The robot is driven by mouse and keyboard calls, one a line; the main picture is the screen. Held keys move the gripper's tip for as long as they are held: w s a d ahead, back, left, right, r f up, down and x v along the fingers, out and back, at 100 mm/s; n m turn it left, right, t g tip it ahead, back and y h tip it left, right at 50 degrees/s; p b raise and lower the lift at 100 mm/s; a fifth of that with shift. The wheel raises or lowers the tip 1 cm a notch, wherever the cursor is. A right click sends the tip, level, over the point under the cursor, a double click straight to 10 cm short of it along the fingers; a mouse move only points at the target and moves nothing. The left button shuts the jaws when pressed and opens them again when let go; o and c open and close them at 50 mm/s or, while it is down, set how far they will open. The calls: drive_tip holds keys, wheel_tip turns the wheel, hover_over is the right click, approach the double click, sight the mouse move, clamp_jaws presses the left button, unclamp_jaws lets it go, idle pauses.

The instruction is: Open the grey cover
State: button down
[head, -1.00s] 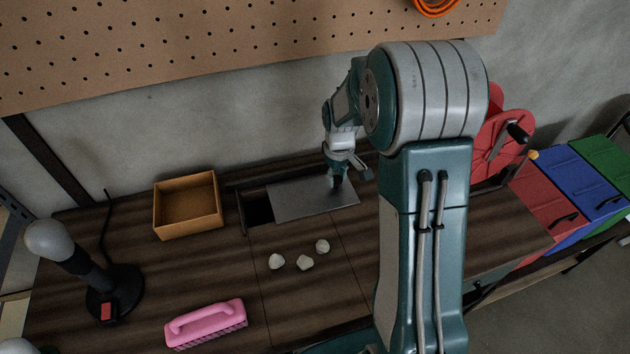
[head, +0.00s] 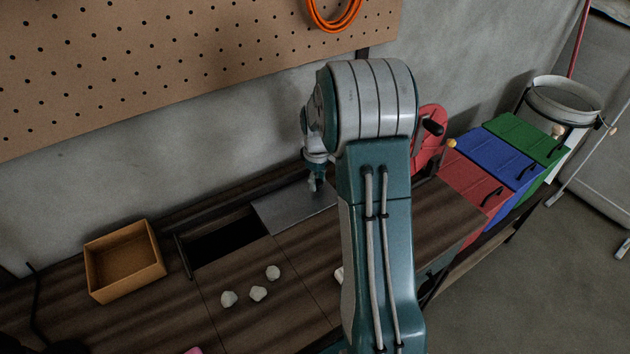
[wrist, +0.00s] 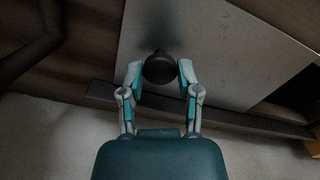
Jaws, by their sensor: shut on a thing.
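The grey cover (head: 290,213) is a flat plate on the wooden table, to the right of a dark rectangular opening (head: 225,240). It also fills much of the wrist view (wrist: 220,50). A round black knob (wrist: 160,68) stands on the cover. My gripper (wrist: 160,72) is shut on the knob, one finger on each side of it. In the head view my gripper (head: 314,186) is at the cover, and the knob is too small to make out there. My arm hides the cover's right end in the head view.
An open orange-brown box (head: 125,262) stands left of the opening. Several whitish lumps (head: 258,293) lie in front of it. A red crank wheel (head: 430,140) and red, blue and green lidded bins (head: 497,165) are at the right. A pegboard (head: 150,75) hangs behind.

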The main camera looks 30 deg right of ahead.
drive_tip(key=shift+c, duration=1.6)
unclamp_jaws()
drive_tip(key=shift+f, duration=0.15)
wheel_tip(320, 180, up, 12)
